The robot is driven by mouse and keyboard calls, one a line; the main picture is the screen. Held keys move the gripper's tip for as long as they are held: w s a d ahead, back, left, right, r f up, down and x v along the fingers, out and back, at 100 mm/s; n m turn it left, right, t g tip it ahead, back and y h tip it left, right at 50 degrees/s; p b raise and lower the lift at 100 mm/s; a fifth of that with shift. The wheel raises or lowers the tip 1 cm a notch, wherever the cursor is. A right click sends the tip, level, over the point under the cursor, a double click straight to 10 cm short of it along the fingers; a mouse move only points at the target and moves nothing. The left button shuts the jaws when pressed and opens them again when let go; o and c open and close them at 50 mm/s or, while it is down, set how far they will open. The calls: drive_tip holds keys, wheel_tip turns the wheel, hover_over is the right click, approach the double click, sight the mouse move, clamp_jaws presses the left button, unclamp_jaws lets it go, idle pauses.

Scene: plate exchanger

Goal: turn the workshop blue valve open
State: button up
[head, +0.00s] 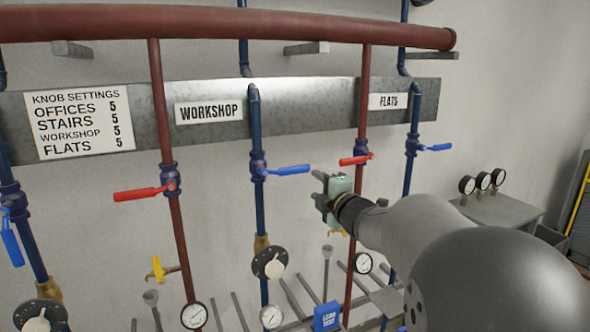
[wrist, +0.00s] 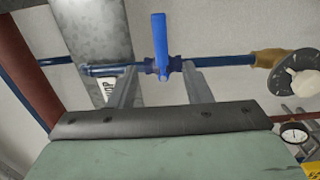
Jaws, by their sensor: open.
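The workshop blue valve (head: 258,166) sits on the blue pipe below the WORKSHOP sign (head: 209,111). Its blue handle (head: 288,171) points right, across the vertical pipe. My gripper (head: 318,192) is open and empty, just right of and slightly below the handle's tip in the head view. In the wrist view, the handle (wrist: 160,42) stands across the pipe, ahead of the gap between my two fingers (wrist: 160,88). The valve body (wrist: 163,66) shows just beyond the fingertips. I see no contact.
A red pipe with a red handle (head: 355,160) stands right of the blue pipe; another red handle (head: 144,193) is to its left. The flats blue handle (head: 434,148) is farther right. Below are a black dial (head: 269,262) and a gauge (head: 363,263).

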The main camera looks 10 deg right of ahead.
sight(297, 171)
drive_tip(key=p+x, duration=0.3)
drive_tip(key=x, duration=1)
drive_tip(key=shift+w, duration=0.35)
drive_tip(key=shift+c, duration=0.4)
clamp_jaws()
